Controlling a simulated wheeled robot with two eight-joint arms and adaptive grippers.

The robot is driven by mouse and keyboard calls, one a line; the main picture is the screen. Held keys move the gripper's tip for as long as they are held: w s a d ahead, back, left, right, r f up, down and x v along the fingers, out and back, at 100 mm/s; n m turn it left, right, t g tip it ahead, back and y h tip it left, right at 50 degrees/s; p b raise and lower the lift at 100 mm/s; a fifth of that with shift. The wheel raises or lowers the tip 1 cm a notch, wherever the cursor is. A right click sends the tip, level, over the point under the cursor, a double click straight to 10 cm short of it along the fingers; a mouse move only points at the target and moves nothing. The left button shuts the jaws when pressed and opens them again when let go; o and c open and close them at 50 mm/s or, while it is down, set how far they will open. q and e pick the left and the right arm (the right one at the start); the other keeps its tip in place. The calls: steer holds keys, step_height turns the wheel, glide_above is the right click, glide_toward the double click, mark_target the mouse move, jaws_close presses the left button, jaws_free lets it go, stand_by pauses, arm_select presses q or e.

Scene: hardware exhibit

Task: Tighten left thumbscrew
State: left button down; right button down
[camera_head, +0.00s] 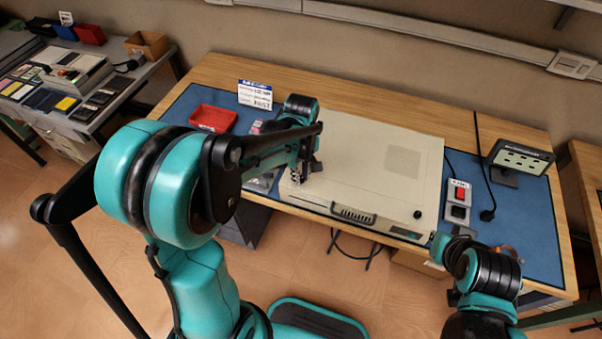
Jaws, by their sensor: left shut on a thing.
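A beige rack unit (375,160) lies on the blue mat of the workbench, with a dark handle (354,215) at its front edge. A black thumbscrew (418,214) shows at the right end of its front. My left gripper (299,176) is at the left end of the front, shut on the left thumbscrew, which the fingers hide. My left arm covers part of the unit's left side. My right gripper (440,246) is low by the bench's front edge, right of the unit; its fingers are too small and dark to read.
A red tray (212,118) and a sign card (255,94) stand at the back left of the bench. A red-switched power box (459,193) and a small panel on a stand (521,158) are right of the unit. A side table (85,115) with many small items is at far left.

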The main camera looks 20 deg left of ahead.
arm_select(q)
steer(key=m, duration=0.7)
steer(key=shift+p, duration=0.3)
steer(key=m, duration=0.8)
steer(key=shift+m, duration=0.3)
steer(key=m, duration=0.3)
steer(key=shift+m+p, duration=0.3)
steer(key=m, duration=0.3)
steer(key=shift+m, duration=0.3)
steer(key=m, duration=0.3)
steer(key=shift+m, duration=2.2)
